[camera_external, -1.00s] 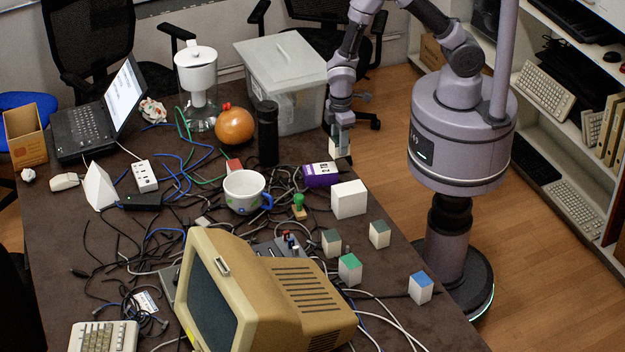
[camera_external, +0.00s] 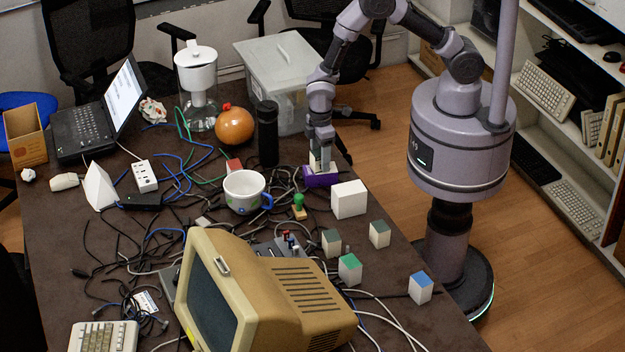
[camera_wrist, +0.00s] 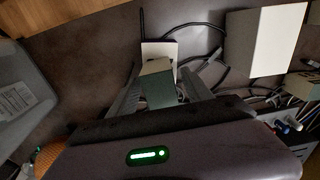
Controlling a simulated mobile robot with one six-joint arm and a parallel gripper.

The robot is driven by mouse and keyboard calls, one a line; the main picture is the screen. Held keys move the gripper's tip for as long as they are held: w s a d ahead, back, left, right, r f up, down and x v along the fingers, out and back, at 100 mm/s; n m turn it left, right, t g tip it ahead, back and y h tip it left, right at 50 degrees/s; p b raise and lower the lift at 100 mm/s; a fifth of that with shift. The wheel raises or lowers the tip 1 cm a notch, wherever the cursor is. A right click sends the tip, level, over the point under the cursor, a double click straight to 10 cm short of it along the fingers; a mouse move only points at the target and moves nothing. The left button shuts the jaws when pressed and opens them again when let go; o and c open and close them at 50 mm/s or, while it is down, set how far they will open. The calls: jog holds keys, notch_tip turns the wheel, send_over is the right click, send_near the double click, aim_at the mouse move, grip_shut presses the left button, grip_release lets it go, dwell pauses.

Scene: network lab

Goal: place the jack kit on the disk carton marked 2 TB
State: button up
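The jack kit (camera_external: 319,160), a small white box with a grey-green top, is between the fingers of my gripper (camera_external: 320,150). My gripper is shut on it, pointing down over the purple disk carton (camera_external: 322,180). The kit is right over the carton's top; I cannot tell whether it touches. The carton's label is mostly hidden and I cannot read its marking. In the wrist view the kit (camera_wrist: 158,86) sits between the two fingers, with a pale surface (camera_wrist: 160,50) just beyond it.
A larger white box (camera_external: 349,200) stands close to the right of the carton. A black cylinder (camera_external: 267,133) and a mug (camera_external: 245,191) stand to the left. Small boxes with coloured tops, such as the blue-topped one (camera_external: 420,288), stand nearer the front. Cables cover much of the table.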

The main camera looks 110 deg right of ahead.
notch_tip(320, 180, up, 13)
jog(key=p, duration=0.4)
notch_tip(320, 180, up, 9)
jog(key=m+t, duration=0.1)
send_over(320, 152)
jog(key=s+a, duration=0.1)
jog(key=a, duration=0.2)
jog(key=s+a+r+m+t+y, duration=0.1)
jog(key=s+a+r+t, duration=0.1)
jog(key=s+a+r, duration=0.4)
jog(key=s+a+r+m+t+y, duration=0.1)
jog(key=s+a+r+m+t, duration=0.1)
jog(key=s+a+r, duration=0.4)
jog(key=s+r, duration=0.4)
jog(key=s, duration=0.1)
jog(key=shift+s+t, duration=0.25)
jog(key=shift+t, duration=0.15)
jog(key=shift+d, duration=0.1)
